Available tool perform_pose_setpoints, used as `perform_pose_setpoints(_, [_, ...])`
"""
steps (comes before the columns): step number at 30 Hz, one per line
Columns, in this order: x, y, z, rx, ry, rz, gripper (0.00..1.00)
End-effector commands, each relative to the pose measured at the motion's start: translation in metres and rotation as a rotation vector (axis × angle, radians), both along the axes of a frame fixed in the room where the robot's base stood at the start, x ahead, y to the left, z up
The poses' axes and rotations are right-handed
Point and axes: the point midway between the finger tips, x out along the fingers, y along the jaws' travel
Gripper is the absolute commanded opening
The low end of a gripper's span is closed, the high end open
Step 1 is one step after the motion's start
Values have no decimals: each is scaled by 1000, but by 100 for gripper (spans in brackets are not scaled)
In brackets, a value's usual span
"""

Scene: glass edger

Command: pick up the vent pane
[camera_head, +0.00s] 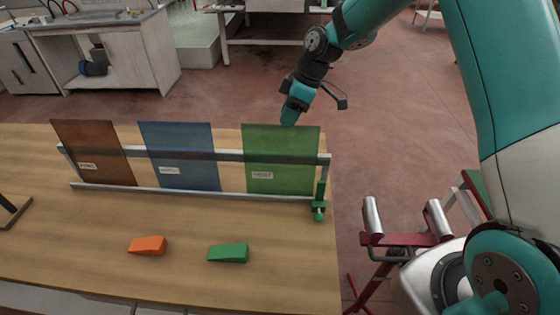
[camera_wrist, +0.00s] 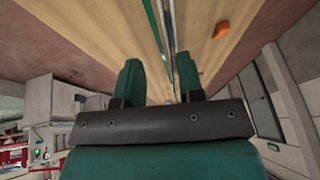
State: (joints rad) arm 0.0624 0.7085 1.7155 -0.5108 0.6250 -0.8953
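Three upright glass panes stand in a metal rack: a brown one (camera_head: 95,148), a blue one (camera_head: 182,150) and a green one (camera_head: 283,150). My gripper (camera_head: 290,117) points down at the top edge of the green pane; contact cannot be told. In the wrist view, my gripper (camera_wrist: 160,80) has its two fingers apart. A thin green pane edge (camera_wrist: 156,30) runs in line with the gap between them.
The rack's lower rail (camera_head: 200,191) sits on the wooden table (camera_head: 100,235). A green clamp (camera_head: 319,208) is at its right end. An orange wedge (camera_head: 148,245) and a green wedge (camera_head: 229,252) lie in front. A red roller stand (camera_head: 400,238) stands right of the table.

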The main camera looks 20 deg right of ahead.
Motion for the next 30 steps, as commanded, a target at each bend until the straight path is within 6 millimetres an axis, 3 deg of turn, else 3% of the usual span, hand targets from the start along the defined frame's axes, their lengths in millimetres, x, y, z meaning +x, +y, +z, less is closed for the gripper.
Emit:
perform_pose_setpoints(12, [0,23,-44,0,2,0,35])
perform_pose_setpoints(30, [0,23,-49,0,1,-1,35])
